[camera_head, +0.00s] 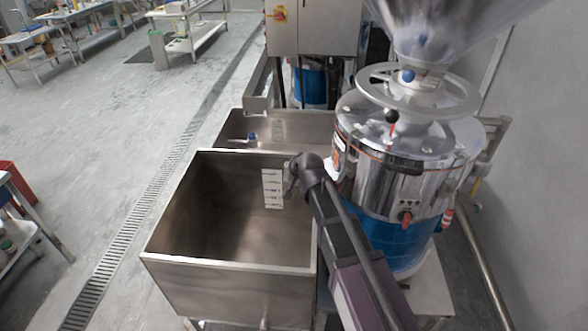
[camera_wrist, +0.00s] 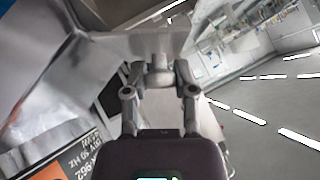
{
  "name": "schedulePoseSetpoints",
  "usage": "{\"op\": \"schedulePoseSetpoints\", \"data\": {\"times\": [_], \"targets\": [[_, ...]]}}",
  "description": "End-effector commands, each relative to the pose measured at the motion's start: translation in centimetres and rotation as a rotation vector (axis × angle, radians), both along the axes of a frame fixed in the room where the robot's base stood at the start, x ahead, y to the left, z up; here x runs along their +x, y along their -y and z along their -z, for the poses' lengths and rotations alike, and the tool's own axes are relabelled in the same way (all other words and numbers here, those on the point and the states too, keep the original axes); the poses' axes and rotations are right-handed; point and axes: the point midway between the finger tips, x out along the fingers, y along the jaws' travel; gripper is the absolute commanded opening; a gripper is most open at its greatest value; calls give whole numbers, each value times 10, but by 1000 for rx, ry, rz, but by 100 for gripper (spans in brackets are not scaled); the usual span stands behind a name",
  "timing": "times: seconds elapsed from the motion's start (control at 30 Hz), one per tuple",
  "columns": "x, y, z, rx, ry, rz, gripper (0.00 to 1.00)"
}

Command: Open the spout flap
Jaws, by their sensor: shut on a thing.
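The bean grinder (camera_head: 395,150) is a polished steel and blue drum with a large funnel hopper (camera_head: 440,22) above it. My arm reaches up along its left side. My gripper (camera_head: 292,178) is beside the grinder, over the right rim area of the open steel bin. In the wrist view my gripper (camera_wrist: 160,76) is shut, with its fingertips together on a pale grey plate, which appears to be the spout flap (camera_wrist: 157,43). The head view does not show the flap clearly, as my wrist and gripper cover that spot. How far it is tilted I cannot tell.
The steel bin (camera_head: 160,254) stands open and empty left of the grinder, with a white marked scale (camera_head: 272,188) on its inner wall. A second steel basin (camera_head: 285,122) lies behind it. Open floor (camera_head: 120,110) is on the left.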

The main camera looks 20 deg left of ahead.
Motion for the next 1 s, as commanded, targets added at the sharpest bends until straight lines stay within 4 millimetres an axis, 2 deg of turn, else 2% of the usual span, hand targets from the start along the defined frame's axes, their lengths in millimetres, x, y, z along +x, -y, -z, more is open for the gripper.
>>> {"op": "schedulePoseSetpoints", "data": {"times": [0.47, 0.5, 0.6, 1.0], "targets": [[1, 1, -1, 15, -4, 0, 0], [1, 1, -1, 15, -4, 0, 38], [0, 1, -1, 15, -4, 0, 68], [0, 1, -1, 16, -5, 0, 70]]}}
